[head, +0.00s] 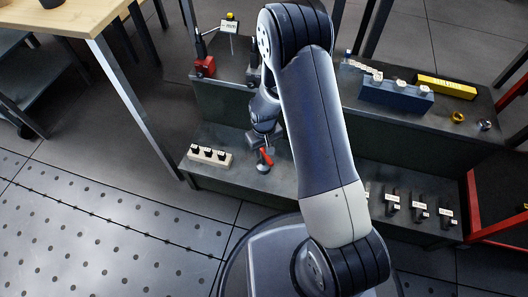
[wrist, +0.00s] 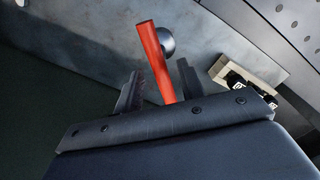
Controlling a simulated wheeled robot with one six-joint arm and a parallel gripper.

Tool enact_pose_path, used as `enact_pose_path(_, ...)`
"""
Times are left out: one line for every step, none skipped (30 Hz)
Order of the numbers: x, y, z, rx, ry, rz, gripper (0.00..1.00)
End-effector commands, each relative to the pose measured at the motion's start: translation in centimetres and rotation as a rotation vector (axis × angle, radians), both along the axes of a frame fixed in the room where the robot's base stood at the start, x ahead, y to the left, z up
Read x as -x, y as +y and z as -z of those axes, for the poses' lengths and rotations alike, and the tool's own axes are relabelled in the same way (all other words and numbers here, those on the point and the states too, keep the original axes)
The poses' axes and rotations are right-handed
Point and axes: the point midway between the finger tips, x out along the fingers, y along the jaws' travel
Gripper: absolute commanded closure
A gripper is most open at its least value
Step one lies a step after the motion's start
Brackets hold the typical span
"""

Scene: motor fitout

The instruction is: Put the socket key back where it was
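A red bar with a round grey metal part, which looks like the socket key (head: 266,158), is at the lower bench level, just below my gripper (head: 262,137). In the wrist view the red bar (wrist: 153,50) runs down between the two fingers of my gripper (wrist: 158,88). The grey round part (wrist: 166,42) is behind it. The fingers are apart, with a gap showing on each side of the bar. Whether the key touches the bench is unclear.
A pale block with several black-topped pieces (head: 209,156) stands left of the key. It also shows in the wrist view (wrist: 245,75). Several small black holders (head: 419,209) stand at the right. The upper shelf holds a blue block (head: 395,95) and a yellow bar (head: 446,87).

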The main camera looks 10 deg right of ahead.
Motion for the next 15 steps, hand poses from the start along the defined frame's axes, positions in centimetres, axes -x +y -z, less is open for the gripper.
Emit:
enact_pose_path(-0.1,0.0,-1.7,-0.001,-0.004,0.0,0.62)
enact_pose_path(-0.1,0.0,-2.4,0.0,-0.003,0.0,0.62)
enact_pose_path(-0.1,0.0,-3.2,0.0,-0.003,0.0,0.62)
enact_pose_path(-0.1,0.0,-3.7,0.0,-0.003,0.0,0.62)
enact_pose_path(-0.1,0.0,-4.2,0.0,-0.003,0.0,0.62)
enact_pose_path(0.0,0.0,-4.9,-0.001,-0.002,0.0,0.62)
enact_pose_path(0.0,0.0,-5.2,-0.001,-0.002,0.0,0.62)
enact_pose_path(0.0,0.0,-5.6,-0.001,-0.002,0.0,0.62)
enact_pose_path(0.0,0.0,-6.0,-0.001,-0.002,0.0,0.62)
enact_pose_path(0.0,0.0,-6.2,-0.001,-0.002,0.0,0.62)
enact_pose_path(0.0,0.0,-6.4,0.0,-0.001,0.0,0.62)
enact_pose_path(0.0,0.0,-6.6,0.0,0.0,0.0,0.62)
enact_pose_path(0.0,0.0,-6.7,0.0,0.001,0.0,0.62)
enact_pose_path(0.0,0.0,-6.8,0.0,0.001,0.0,0.62)
enact_pose_path(0.0,0.0,-6.8,0.0,0.001,0.0,0.62)
